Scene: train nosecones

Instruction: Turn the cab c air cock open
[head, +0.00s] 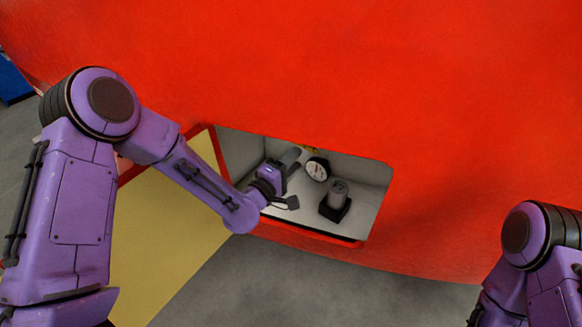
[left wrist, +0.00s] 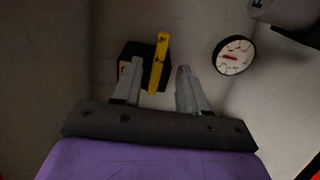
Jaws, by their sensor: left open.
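The air cock shows in the left wrist view as a yellow lever (left wrist: 160,55) on a black block (left wrist: 131,54) against the pale back wall. The lever stands nearly upright in that picture. In the head view only a small bit of yellow (head: 311,148) shows beyond my gripper. My left gripper (head: 291,157) is inside the recess in the red nosecone. Its two grey fingers (left wrist: 158,67) are open, and the lever appears between them in the picture, nearer the left finger. I cannot tell whether a finger touches it. My right gripper is out of view.
A round white gauge (head: 317,169) is on the recess wall, right of my left gripper. A grey cylinder on a black base (head: 337,195) stands further right. A yellow panel (head: 165,245) hangs at the left.

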